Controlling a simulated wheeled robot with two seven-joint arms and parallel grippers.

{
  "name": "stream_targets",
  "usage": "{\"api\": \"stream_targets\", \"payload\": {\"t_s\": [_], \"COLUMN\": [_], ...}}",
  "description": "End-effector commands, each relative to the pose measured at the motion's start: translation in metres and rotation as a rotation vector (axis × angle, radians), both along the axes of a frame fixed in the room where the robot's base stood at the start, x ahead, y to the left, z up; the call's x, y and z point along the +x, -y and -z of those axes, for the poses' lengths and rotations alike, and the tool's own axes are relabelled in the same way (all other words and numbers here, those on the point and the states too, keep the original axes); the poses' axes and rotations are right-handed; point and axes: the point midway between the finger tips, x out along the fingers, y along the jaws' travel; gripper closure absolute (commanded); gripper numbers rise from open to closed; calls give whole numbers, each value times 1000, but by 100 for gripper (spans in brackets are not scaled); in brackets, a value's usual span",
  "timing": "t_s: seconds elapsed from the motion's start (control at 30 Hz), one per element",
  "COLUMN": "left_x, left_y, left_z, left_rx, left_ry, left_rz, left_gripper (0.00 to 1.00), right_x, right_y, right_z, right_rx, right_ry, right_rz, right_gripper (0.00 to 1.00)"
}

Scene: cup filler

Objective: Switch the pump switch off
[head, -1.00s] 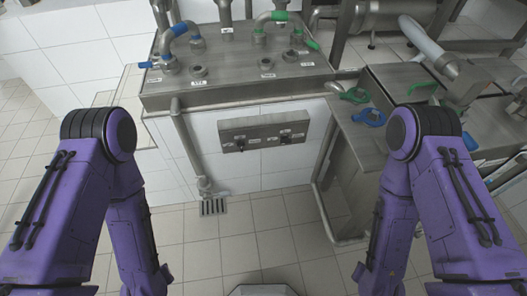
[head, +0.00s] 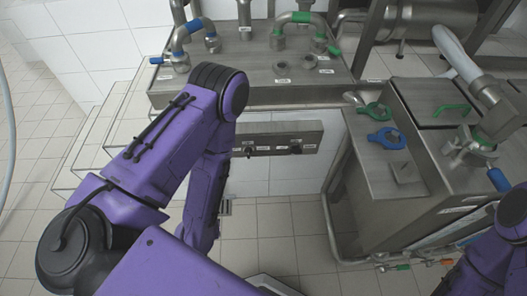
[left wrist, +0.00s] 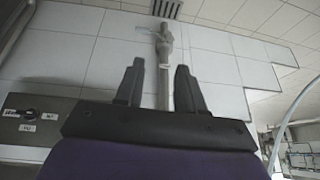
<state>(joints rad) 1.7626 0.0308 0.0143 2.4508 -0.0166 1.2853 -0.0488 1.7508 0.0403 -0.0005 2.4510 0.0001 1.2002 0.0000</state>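The metal switch panel (head: 312,139) is on the white tiled front below the steel counter. It carries two dark knobs, a left one (head: 249,151) and a right one (head: 295,148), with small labels too blurred to read, so I cannot tell which is the pump switch. My left arm covers the panel's left end. In the left wrist view the panel (left wrist: 62,122) shows at the left edge with one dark knob. My left gripper (left wrist: 159,86) is open and empty, to the side of the panel, with its fingers apart. My right gripper is out of view.
The steel counter (head: 300,92) above holds blue and green handled pipes. A vertical pipe (left wrist: 163,60) runs down the tiles to a floor drain (left wrist: 167,8). At right stands a steel cabinet (head: 385,200) with green and blue wrench-like rings on top. The floor before the panel is open.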

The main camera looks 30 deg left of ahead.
Motion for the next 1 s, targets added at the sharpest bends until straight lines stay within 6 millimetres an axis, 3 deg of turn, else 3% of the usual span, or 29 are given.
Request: {"api": "stream_targets", "payload": {"t_s": [0.03,0.17,0.2,0.3,0.4,0.5,0.67,1.0], "left_x": [24,106,129,169,187,193,203,264], "left_y": [4,17,21,30,35,36,30,-9], "left_z": [25,50,49,39,25,12,1,0], "left_rx": [20,150,206,341,449,516,547,547], "left_ry": [77,394,498,717,864,941,971,968], "left_rz": [32,135,152,156,120,80,53,51], "left_gripper": [62,62,62,62,62,62,62,62], "right_x": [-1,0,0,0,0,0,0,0], "right_y": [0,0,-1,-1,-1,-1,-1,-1], "right_z": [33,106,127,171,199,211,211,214], "right_rx": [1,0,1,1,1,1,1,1], "right_ry": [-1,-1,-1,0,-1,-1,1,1], "right_rz": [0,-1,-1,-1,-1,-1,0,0], "right_gripper": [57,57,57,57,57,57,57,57]}}
